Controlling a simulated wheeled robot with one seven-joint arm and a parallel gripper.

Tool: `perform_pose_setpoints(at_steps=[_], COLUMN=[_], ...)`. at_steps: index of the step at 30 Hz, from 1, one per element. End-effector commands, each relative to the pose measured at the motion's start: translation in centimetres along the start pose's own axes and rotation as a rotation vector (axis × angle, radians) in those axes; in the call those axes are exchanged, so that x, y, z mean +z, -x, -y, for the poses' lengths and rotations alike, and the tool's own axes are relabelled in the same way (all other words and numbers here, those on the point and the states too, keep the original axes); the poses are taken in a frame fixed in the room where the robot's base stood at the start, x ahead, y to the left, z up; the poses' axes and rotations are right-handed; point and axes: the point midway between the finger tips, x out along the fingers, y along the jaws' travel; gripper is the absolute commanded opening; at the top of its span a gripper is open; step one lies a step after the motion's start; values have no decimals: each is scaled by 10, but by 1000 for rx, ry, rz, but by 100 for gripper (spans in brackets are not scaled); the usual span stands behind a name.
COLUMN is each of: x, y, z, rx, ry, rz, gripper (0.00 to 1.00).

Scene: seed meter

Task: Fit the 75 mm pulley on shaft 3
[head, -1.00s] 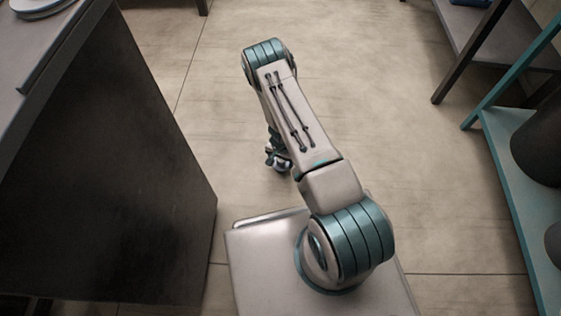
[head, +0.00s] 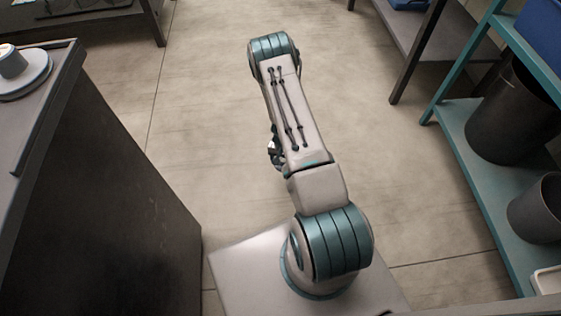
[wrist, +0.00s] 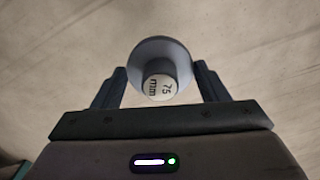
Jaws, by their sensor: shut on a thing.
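In the wrist view my gripper (wrist: 160,88) is shut on the 75 mm pulley (wrist: 180,57). The pulley is a grey disc with a narrower hub, and the hub's white face reads "75 mm". A finger stands on each side of it, and bare floor lies beyond. In the head view my arm is folded over my base, and the gripper and pulley are mostly hidden behind the arm. Shaft 3 cannot be made out in either view. A grey disc-shaped part with a hub (head: 14,68) stands on the dark bench at the left edge.
The dark bench (head: 120,200) stands close on the left. A teal shelf (head: 465,150) with dark bins (head: 512,115) stands on the right. Other tables (head: 90,28) are at the back. The floor (head: 200,110) between them is clear.

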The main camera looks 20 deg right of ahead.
Motion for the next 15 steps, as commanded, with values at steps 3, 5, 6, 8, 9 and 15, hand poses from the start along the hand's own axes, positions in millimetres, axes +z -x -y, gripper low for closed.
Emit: perform_pose_setpoints(at_steps=[3, 5, 6, 8, 9, 15], x=[0, 0, 0, 0, 0, 0], y=[7, 9, 11, 13, 14, 22], z=[0, 0, 0, 0, 0, 0], rx=[0, 0, -1, -1, -1, -1], ry=[-1, -1, -1, -2, -2, -1], rz=[0, 0, 0, 0, 0, 0], gripper=[37, 37, 37, 37, 37, 37])
